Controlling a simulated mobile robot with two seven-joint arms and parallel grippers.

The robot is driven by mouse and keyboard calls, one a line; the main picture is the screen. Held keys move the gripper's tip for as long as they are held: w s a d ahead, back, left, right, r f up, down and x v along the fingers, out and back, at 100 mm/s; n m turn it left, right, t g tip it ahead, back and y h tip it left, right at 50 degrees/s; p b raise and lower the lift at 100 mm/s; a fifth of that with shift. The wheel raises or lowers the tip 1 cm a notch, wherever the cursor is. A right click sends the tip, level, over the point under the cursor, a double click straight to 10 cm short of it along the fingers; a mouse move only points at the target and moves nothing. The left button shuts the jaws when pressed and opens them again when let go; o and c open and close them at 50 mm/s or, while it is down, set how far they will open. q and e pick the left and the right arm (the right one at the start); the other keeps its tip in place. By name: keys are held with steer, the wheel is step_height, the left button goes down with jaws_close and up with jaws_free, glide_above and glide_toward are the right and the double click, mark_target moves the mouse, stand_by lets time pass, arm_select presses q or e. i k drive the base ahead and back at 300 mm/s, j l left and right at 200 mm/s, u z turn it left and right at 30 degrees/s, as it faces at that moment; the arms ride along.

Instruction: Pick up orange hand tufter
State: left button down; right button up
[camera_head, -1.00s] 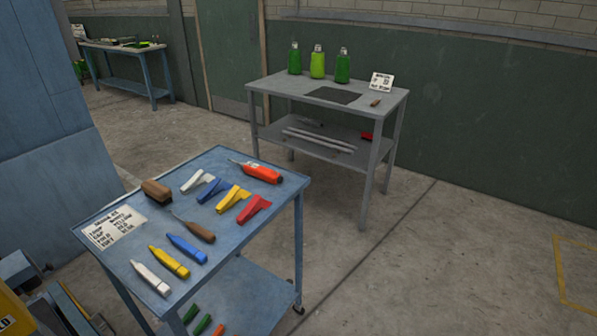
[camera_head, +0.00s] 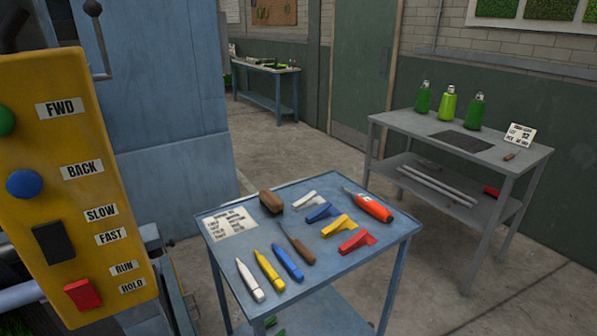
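The orange hand tufter (camera_head: 373,207) lies on the top of the blue cart (camera_head: 381,246), near its far right corner. It has an orange-red body with a pale label, and its thin grey tip points to the upper left. Nothing covers it. Neither of my grippers is in the head view.
Also on the cart are a brown brush (camera_head: 271,202), a wood-handled tool (camera_head: 299,246), several coloured clips and markers, and a paper list (camera_head: 230,224). A yellow control panel (camera_head: 75,180) stands close at left. A grey table (camera_head: 515,162) with green bottles is behind right.

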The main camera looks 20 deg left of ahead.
mark_target(382, 213)
steer(key=u, duration=2.4)
steer(key=k+z, duration=0.1)
steer(key=z, duration=0.35)
steer(key=l+z, duration=0.15)
steer(key=z, duration=0.3)
steer(key=k+l+z, duration=0.1)
steer(key=z, duration=0.3)
steer(key=j+z, duration=0.1)
steer(key=z, duration=0.25)
steer(key=i+j+z, duration=0.1)
steer(key=z, duration=0.3)
steer(key=j+z, duration=0.1)
steer(key=z, duration=0.25)
steer(key=i+l, duration=0.5)
steer(key=l, duration=0.2)
